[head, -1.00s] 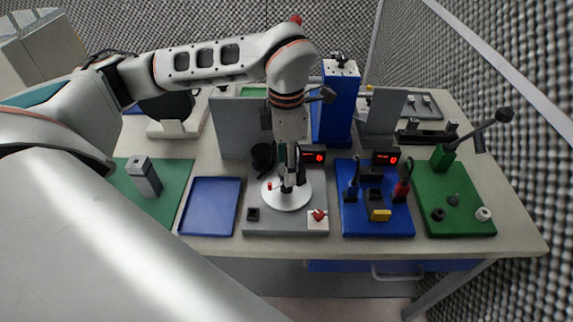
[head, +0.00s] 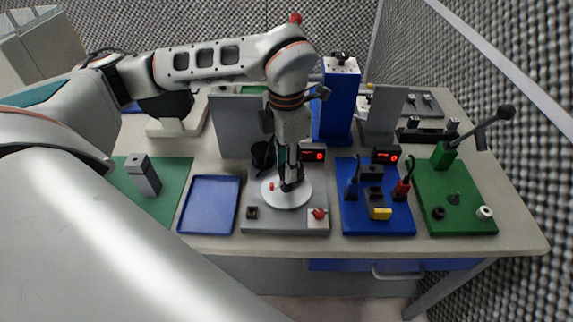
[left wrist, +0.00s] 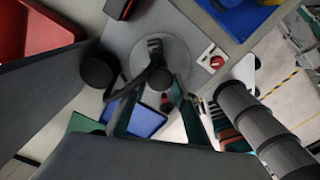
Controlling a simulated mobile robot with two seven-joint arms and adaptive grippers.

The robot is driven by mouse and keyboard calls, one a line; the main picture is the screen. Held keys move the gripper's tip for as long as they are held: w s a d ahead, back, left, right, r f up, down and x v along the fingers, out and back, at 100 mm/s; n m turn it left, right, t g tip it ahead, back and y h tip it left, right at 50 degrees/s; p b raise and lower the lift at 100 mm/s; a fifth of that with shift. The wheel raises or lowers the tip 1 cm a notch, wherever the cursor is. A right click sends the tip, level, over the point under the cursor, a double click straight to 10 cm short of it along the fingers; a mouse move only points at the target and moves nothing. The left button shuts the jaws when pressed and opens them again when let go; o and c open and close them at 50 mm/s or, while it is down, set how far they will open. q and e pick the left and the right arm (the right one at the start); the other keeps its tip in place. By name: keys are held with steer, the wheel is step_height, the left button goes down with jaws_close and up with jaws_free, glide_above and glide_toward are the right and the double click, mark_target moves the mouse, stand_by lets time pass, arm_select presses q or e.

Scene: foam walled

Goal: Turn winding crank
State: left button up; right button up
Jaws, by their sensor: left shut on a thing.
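The winding crank's white round disc (head: 287,192) sits on a grey base plate (head: 285,224) at the middle front of the table. A small red mark shows on the disc's left side. My left gripper (head: 289,183) points down over the disc and is shut on the crank handle; the fingers hide most of the handle. In the left wrist view the disc (left wrist: 190,58) lies beneath a dark crank arm (left wrist: 154,62), with the gripper fingers (left wrist: 160,110) close by. My right gripper is not in view.
A red knob (head: 319,213) sits at the plate's front right corner. An upright grey panel (head: 238,128) and a black cup (head: 262,156) stand behind. A blue tray (head: 209,205) lies left; a blue board (head: 350,222) and a green board (head: 470,224) lie right.

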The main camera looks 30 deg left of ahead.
arm_select(q)
steer(key=shift+n+b, duration=0.3)
steer(key=shift+n, duration=1.1)
steer(key=o, duration=1.1)
step_height(320, 180, up, 12)
